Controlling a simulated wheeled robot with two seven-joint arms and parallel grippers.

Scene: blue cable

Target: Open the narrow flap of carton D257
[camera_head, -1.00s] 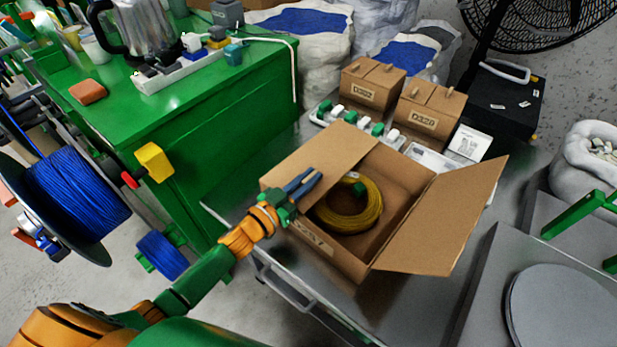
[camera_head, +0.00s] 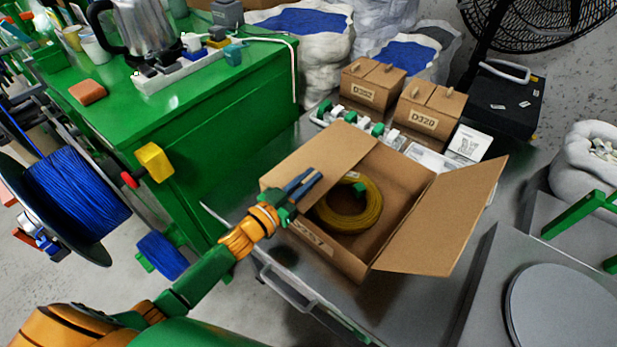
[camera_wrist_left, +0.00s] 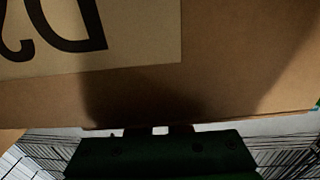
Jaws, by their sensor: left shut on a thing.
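Carton D257 (camera_head: 318,243) is a brown box standing on the grey metal table, with a label on its near side. Its left narrow flap (camera_head: 322,155) lies inward over the left end. The right flap (camera_head: 445,218) is folded outward. A yellow cable coil (camera_head: 352,218) lies inside. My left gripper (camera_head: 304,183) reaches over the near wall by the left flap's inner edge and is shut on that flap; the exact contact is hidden. In the left wrist view the carton's label (camera_wrist_left: 60,35) is close and upside down, above my dark green gripper body. My right gripper is not in view.
Two small closed cartons (camera_head: 371,84) (camera_head: 429,108) and a power strip stand behind on the table. A green cabinet (camera_head: 200,120) is to the left, with a blue cable reel (camera_head: 75,190) beside it. A grey round plate (camera_head: 565,310) is at the lower right.

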